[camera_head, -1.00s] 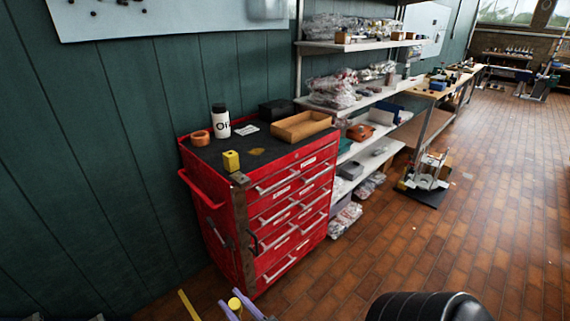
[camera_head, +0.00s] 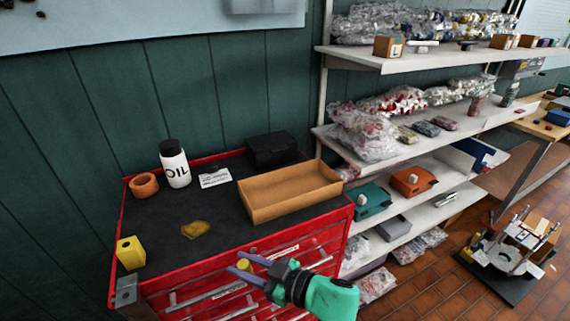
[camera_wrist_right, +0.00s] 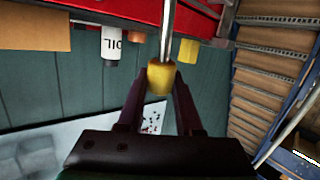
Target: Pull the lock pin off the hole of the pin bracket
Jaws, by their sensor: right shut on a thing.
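My right gripper (camera_head: 242,266), with purple fingers and a green wrist, is in front of the red cabinet's upper drawers in the head view. It is shut on the yellow knob of the lock pin (camera_head: 244,265). In the right wrist view the knob (camera_wrist_right: 160,79) sits between the fingertips, and a bright metal shaft runs up out of the frame, so its far end is hidden. A grey metal piece, likely the top of the pin bracket (camera_head: 125,291), is at the cabinet's near left corner, left of and apart from the gripper. The bracket's lower part is out of view. My left gripper is not visible.
Loaded shelves (camera_head: 420,125) stand to the right. Brick floor shows at lower right.

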